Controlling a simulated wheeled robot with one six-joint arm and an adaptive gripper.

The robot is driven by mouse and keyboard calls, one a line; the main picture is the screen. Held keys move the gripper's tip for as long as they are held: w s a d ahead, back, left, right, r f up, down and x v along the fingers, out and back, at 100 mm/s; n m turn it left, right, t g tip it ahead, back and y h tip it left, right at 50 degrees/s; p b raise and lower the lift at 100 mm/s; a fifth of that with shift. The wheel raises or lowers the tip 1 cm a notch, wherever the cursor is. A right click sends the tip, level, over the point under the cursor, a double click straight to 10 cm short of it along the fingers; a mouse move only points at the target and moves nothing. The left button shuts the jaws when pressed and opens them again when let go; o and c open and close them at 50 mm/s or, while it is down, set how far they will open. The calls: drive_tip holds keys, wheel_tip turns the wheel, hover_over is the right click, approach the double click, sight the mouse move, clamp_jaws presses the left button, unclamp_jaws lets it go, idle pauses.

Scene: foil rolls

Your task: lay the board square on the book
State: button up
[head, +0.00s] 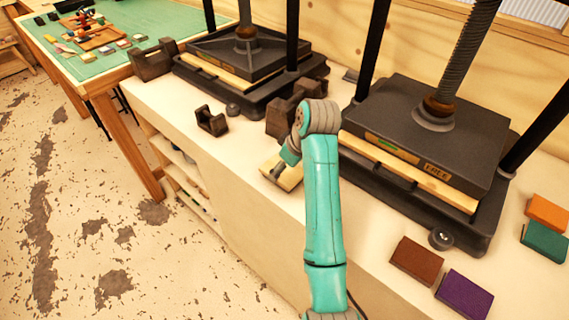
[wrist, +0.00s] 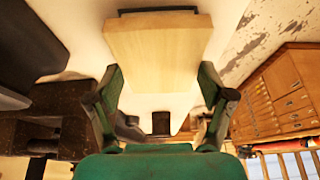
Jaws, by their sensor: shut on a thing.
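A pale wooden board (head: 290,179) is held in my gripper (head: 279,168) over the bench, left of the right-hand press. In the wrist view the board (wrist: 160,45) spans between the fingers of my gripper (wrist: 160,82), which are shut on its sides. A dark bar shows at the board's far end. Several books lie flat on the bench at right: brown (head: 417,260), purple (head: 464,294), orange (head: 548,213) and green (head: 544,241). I cannot tell which book the task means. Whether the board touches anything below is hidden.
The right-hand press (head: 430,130) has a label reading "FREE" and pale wood under its platen. Another press (head: 245,65) stands behind left. Dark cradle-like blocks (head: 212,121) sit on the bench (head: 235,165) near my arm. A green-topped table (head: 130,30) is at far left.

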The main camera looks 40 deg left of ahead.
drive_tip(key=shift+f, duration=0.1)
drive_tip(key=o, duration=1.1)
drive_tip(key=shift+c, duration=0.2)
